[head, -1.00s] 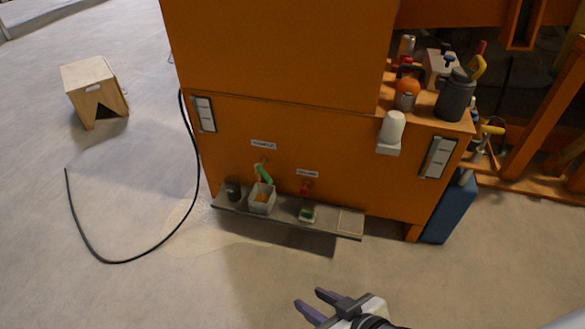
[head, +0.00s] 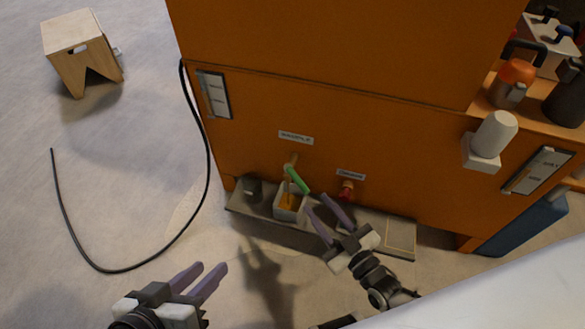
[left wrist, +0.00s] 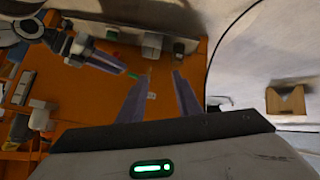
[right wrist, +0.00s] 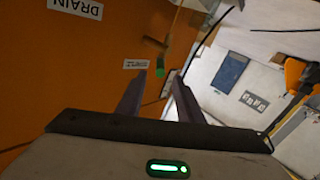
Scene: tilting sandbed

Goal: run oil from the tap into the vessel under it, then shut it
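The tap marked SAMPLE has a green handle (head: 298,180), slanting down to the right on the orange panel. Below it, a pale square vessel (head: 277,212) stands on the shelf with amber inside; I cannot tell if oil is running. My right gripper (head: 322,207) is open and empty, in front of the shelf just right of the vessel, apart from the handle as far as I can tell. It also shows in the left wrist view (left wrist: 124,70). My left gripper (head: 214,268) is open and empty over the floor, lower left.
A red tap (head: 346,188) marked DRAIN sits right of the green handle. A dark cup (head: 252,188) stands left of the vessel on the grey shelf (head: 375,235). A black hose (head: 205,180) curves over the floor. A wooden stool (head: 82,55) stands far left.

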